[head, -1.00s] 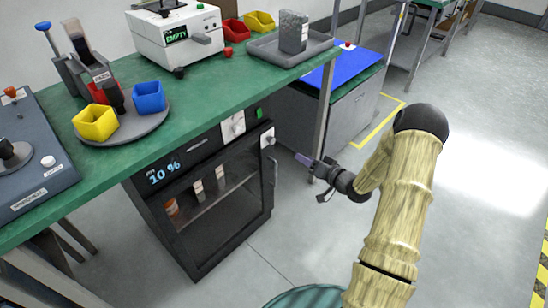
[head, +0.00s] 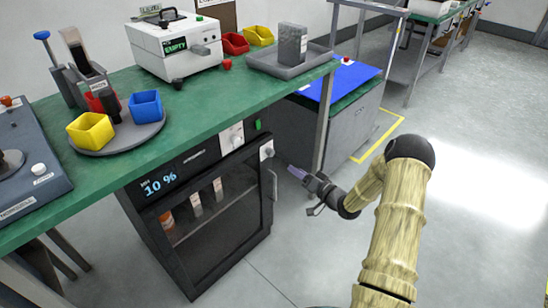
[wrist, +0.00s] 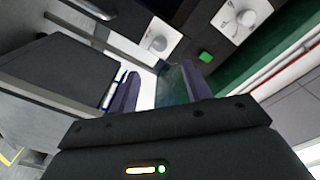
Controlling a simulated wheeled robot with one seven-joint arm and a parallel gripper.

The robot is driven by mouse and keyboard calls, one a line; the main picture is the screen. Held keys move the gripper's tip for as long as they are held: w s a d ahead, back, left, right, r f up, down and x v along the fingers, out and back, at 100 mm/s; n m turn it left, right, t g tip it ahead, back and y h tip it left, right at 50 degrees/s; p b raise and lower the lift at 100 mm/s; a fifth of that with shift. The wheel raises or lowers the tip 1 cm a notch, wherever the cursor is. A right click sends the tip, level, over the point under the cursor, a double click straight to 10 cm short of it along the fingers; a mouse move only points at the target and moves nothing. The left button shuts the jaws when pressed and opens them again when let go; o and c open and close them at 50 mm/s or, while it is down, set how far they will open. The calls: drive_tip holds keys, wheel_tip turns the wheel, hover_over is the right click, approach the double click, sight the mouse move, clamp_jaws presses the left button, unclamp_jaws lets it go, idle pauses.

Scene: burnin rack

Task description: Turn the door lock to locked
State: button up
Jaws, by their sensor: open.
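The dry cabinet (head: 205,210) stands under the green bench, its glass door looking shut, with a bar handle (head: 274,186) on the door's right side. The door lock (head: 266,150) is a white plate with a round knob at the door's upper right corner. I take the white plate with a knob (wrist: 158,42) in the wrist view to be this lock; its setting is too small to read. My gripper (head: 294,171) is just right of the lock, apart from it. In the wrist view my gripper (wrist: 160,92) is open and empty, its fingers pointing toward the lock.
Another white knob plate (head: 231,137) and a green button (head: 257,125) sit on the cabinet's top panel. A bench leg (head: 321,120) stands close behind my gripper. A grey cabinet with a blue mat (head: 345,82) is beyond. The floor to the right is clear.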

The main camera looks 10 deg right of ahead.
sight(272, 154)
drive_tip(key=b+x, duration=0.2)
drive_tip(key=x, duration=1)
drive_tip(key=shift+w+a+r, duration=0.1)
drive_tip(key=shift+w+a, duration=0.05)
drive_tip(key=shift+w, duration=0.15)
drive_tip(key=shift+c, duration=0.2)
drive_tip(key=c, duration=1)
